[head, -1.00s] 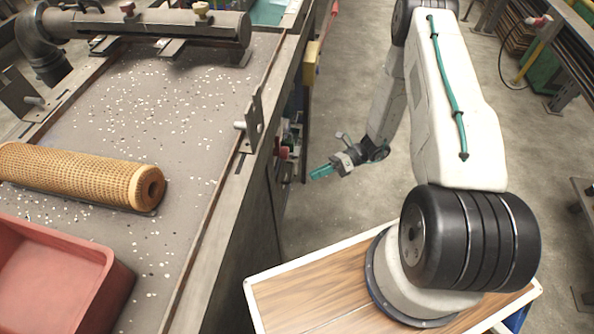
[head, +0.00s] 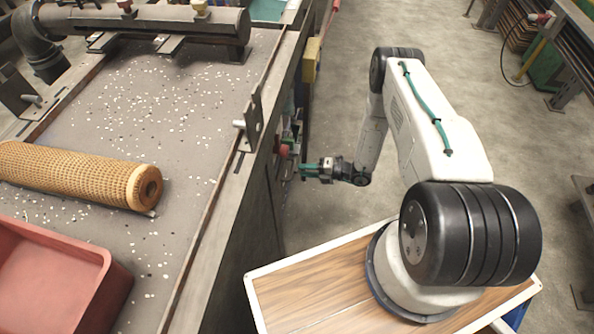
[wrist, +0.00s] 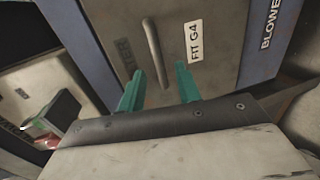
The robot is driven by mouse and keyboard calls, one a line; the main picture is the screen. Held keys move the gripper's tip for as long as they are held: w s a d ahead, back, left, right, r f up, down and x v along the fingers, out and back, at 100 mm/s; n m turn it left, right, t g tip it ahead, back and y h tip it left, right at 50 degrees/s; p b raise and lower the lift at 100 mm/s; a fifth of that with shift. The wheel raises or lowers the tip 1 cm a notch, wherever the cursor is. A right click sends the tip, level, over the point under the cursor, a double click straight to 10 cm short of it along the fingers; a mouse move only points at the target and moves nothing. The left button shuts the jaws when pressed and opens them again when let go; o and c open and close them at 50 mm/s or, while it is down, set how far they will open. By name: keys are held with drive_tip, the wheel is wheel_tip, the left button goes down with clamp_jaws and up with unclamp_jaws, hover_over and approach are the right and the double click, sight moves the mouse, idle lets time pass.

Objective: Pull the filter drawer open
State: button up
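The filter drawer (wrist: 215,25) is a grey front in the wrist view, with dark lettering ending in "TER" and a white "FIT G4" label (wrist: 194,40). Its handle (wrist: 154,48) is a thin grey bar, slightly tilted in the picture. My gripper (wrist: 159,84) is open, with one teal finger on each side of the handle's lower end. A gap shows between each finger and the bar, and I cannot tell how far off the bar is in depth. In the head view my gripper (head: 303,171) is close to the bench's side, and the drawer front is hidden there.
A blue panel marked "BLOWER" (wrist: 268,35) borders the drawer. The bench top holds a mesh tube (head: 75,175) and red bin (head: 60,265).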

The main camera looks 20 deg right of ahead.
drive_tip(key=shift+x, duration=2.05)
